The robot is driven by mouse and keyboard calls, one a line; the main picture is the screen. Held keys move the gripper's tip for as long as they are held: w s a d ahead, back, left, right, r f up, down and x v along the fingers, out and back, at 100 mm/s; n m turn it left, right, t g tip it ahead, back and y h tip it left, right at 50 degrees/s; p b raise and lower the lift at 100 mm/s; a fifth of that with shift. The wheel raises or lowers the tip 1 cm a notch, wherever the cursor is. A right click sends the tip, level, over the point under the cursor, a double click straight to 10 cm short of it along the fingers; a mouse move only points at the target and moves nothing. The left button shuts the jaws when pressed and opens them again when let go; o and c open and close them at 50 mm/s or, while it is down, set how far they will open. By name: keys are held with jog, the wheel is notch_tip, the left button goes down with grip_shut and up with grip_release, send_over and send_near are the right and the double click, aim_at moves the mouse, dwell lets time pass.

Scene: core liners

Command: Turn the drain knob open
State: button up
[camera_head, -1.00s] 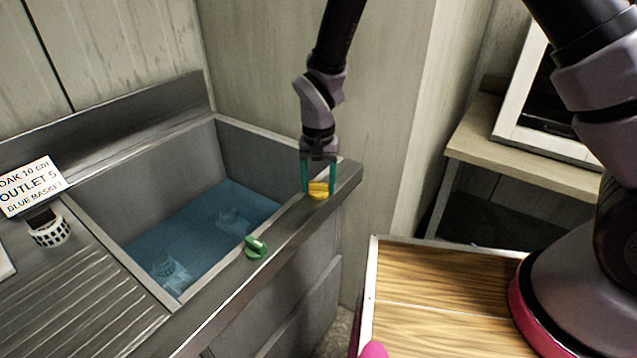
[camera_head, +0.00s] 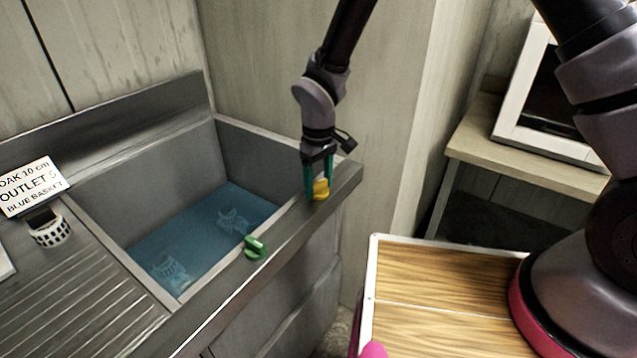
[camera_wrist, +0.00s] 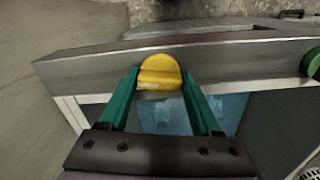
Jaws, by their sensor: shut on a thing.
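The yellow knob (camera_head: 321,188) sits on the front rim of the sink, near its right end. My gripper (camera_head: 317,178) points down at it from above, with teal fingers on either side of the knob. In the wrist view the yellow knob (camera_wrist: 160,72) lies between the two fingertips (camera_wrist: 159,82), and the gripper is shut on it. A green knob (camera_head: 255,248) stands on the same rim, further left, apart from the gripper. Neither knob shows a readable label. The sink basin (camera_head: 165,190) holds blue water (camera_head: 200,235).
Pale baskets (camera_head: 234,220) lie under the water. A wooden-topped surface (camera_head: 430,280) lies at lower right. A wall stands close behind the gripper.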

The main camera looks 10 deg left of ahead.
aim_at(319, 182)
jog(key=shift+n, duration=1)
jog(key=o, duration=1.4)
notch_tip(319, 182, up, 11)
jog(key=shift+f, duration=0.1)
